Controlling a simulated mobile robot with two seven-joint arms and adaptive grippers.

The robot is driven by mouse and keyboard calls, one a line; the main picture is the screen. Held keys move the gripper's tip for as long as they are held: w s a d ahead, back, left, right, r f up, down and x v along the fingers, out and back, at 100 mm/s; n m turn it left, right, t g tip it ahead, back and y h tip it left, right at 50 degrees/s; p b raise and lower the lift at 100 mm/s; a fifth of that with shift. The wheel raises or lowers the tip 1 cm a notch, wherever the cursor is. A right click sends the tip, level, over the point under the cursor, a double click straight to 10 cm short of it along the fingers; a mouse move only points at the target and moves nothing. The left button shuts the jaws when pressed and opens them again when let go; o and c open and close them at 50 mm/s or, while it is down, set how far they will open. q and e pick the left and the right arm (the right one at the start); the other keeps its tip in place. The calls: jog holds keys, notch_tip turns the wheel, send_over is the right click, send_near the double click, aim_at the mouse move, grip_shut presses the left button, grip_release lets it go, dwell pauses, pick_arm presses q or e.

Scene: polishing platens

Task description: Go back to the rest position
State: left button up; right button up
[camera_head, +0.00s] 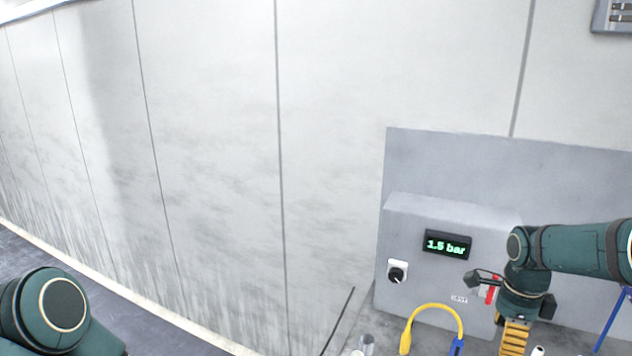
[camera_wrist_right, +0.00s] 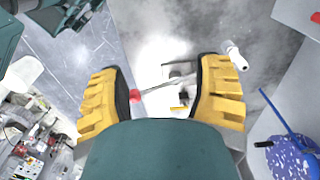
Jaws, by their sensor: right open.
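My right gripper (camera_head: 515,338) points down in front of the grey control box in the head view, and only part of its yellow fingers shows there. In the right wrist view its two yellow fingers (camera_wrist_right: 163,98) stand wide apart with nothing gripped between them. Beyond the fingers, a thin rod with a red end (camera_wrist_right: 135,96) and a small metal fitting (camera_wrist_right: 180,72) show over a grey surface. My left arm shows only as a dark green joint at the lower left of the head view; my left gripper is out of the picture.
The control box (camera_head: 415,280) has a display (camera_head: 447,245) reading 1.5 bar, a black knob (camera_head: 397,273) and a red part (camera_head: 491,290) close to my right wrist. A yellow-and-blue loop (camera_head: 433,309) stands before it. A blue speckled piece (camera_wrist_right: 292,158) lies at the wrist view's lower right.

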jog(key=a+f+n+y, duration=0.1)
jog(key=a+f+n, duration=0.45)
jog(key=f, duration=0.45)
jog(key=a+f+n+y, duration=0.1)
jog(key=a+f+n, duration=0.4)
jog(key=f, duration=0.5)
jog(key=s+a+f+n+y, duration=0.2)
jog(key=s+a+f+n, duration=0.8)
jog(key=s+a+f, duration=0.55)
pick_arm(q)
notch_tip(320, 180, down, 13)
jog(key=b, duration=1.2)
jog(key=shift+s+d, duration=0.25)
pick_arm(e)
jog(key=w+a+f+n+t, duration=0.1)
jog(key=w+a+f+t, duration=0.1)
jog(key=w+a+f, duration=0.1)
notch_tip(320, 180, down, 3)
jog(key=shift+w+r, duration=0.2)
jog(key=shift+w, duration=0.65)
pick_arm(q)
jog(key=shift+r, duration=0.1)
pick_arm(e)
jog(key=shift+n, duration=0.25)
